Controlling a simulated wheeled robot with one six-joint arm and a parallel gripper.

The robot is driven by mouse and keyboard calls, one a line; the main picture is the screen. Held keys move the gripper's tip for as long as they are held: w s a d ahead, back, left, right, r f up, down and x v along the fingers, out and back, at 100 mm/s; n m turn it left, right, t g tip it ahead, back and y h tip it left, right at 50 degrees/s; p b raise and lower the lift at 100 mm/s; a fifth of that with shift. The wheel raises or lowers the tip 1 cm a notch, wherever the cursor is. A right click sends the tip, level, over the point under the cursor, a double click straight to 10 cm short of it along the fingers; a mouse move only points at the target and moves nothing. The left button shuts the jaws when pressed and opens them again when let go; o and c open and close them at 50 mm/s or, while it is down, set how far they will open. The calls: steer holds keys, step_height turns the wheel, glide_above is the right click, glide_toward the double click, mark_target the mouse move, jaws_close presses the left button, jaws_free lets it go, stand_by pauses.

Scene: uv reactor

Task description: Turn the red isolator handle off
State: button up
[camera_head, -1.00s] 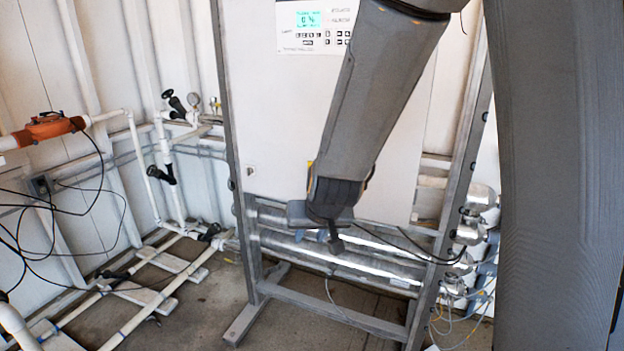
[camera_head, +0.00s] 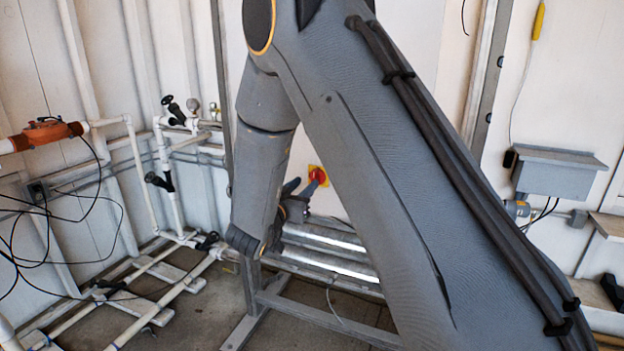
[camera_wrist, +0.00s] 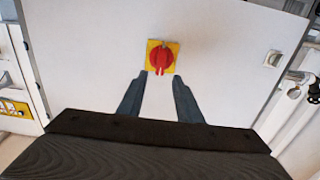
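The red isolator handle (camera_wrist: 161,58) is a red rotary knob on a yellow square plate (camera_wrist: 151,46), mounted on the white cabinet panel (camera_wrist: 100,50). In the wrist view it sits beyond and between my two fingertips, with its grip bar pointing toward the bottom of the picture. My gripper (camera_wrist: 160,85) is open and empty, with a wide gap between the fingers, apart from the handle. In the head view the handle (camera_head: 318,176) shows just right of my gripper (camera_head: 298,186), partly hidden by my arm.
White pipes with black valves (camera_head: 160,180) and an orange actuator (camera_head: 46,132) with loose black cables stand at the left. Shiny horizontal tubes (camera_head: 325,258) run below the panel. A grey box (camera_head: 560,172) hangs on the right wall. A small switch (camera_wrist: 272,58) sits on the panel.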

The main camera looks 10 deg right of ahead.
mark_target(314, 176)
steer(key=p+x, duration=0.1)
steer(key=x, duration=0.5)
steer(key=shift+c, duration=0.3)
steer(key=shift+s, duration=0.1)
jaws_close()
